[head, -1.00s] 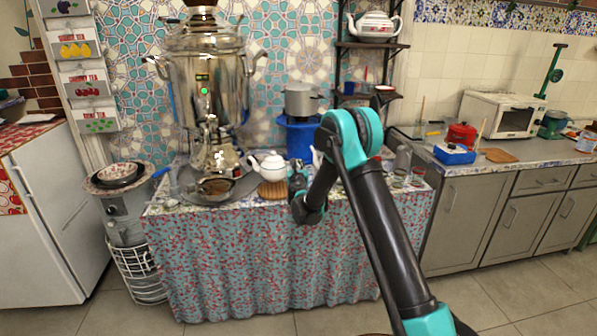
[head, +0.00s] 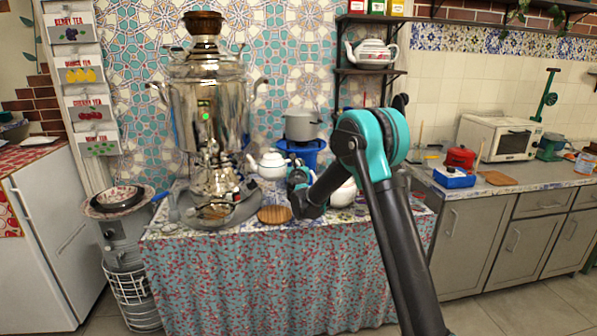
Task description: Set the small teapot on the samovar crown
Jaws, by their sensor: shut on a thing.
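The small white teapot (head: 270,166) is held in the air above the table, its spout toward the left. My gripper (head: 295,176) is at its right side and shut on it, probably at the handle; the fingers are small and partly hidden. The large shiny samovar (head: 208,115) stands to the left of the teapot. Its brown-rimmed crown (head: 203,25) is at the very top, well above the held teapot. The crown looks empty from here.
A round wooden trivet (head: 274,214) lies bare on the table below the teapot. A grey pot (head: 302,125) stands on a blue stand behind my gripper. A white vessel (head: 345,193) is partly hidden by my arm. Another teapot (head: 372,51) sits on the shelf.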

